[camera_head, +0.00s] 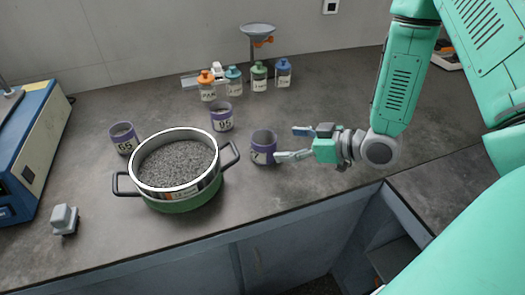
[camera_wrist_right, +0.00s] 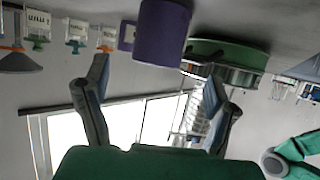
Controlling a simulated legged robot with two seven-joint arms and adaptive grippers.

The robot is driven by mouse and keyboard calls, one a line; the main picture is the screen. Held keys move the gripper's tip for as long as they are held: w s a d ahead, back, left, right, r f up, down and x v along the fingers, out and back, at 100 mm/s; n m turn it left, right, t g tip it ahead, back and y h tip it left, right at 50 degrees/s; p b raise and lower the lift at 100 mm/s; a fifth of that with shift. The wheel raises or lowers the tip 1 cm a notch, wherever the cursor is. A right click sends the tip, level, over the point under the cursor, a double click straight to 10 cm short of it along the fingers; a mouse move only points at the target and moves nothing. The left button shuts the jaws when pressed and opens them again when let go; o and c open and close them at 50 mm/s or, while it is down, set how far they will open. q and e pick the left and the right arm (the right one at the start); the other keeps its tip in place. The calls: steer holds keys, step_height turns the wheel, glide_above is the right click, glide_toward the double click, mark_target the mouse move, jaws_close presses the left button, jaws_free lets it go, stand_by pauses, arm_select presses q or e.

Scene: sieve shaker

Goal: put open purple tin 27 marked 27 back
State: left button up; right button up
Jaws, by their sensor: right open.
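A purple open tin (camera_head: 263,141) stands upright on the dark bench, right of the green pot. Its pale label is partly covered in the head view, so I cannot read the full number. My right gripper (camera_head: 296,144) is open and empty just right of this tin, its lower fingertip overlapping the tin's edge in the picture; contact is unclear. In the right wrist view a purple tin (camera_wrist_right: 162,30) shows beyond the open fingers (camera_wrist_right: 156,82). Two other purple tins stand on the bench, one marked 65 (camera_head: 124,138) and one farther back (camera_head: 221,117). My left gripper is out of view.
A green pot (camera_head: 185,204) with dark handles holds a sieve of grey grains. Several small colour-capped bottles (camera_head: 234,87) and a funnel stand (camera_head: 257,31) are at the back. A blue device (camera_head: 27,140) is at left, a grey knobbed object (camera_head: 65,218) at front left. Bench behind the gripper is clear.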

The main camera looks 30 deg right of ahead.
mark_target(275, 143)
steer(key=x, duration=0.2)
steer(key=shift+w+a, duration=0.2)
steer(key=x, duration=0.4)
steer(key=shift+w+d+f+b, duration=0.2)
steer(key=shift+w+f+b, duration=0.1)
steer(key=shift+b, duration=0.1)
steer(key=shift+w+a+f, duration=0.1)
steer(key=shift+w+a, duration=0.2)
steer(key=shift+w, duration=0.1)
steer(key=shift+a, duration=0.1)
steer(key=c, duration=1.4)
steer(key=shift+o, duration=0.2)
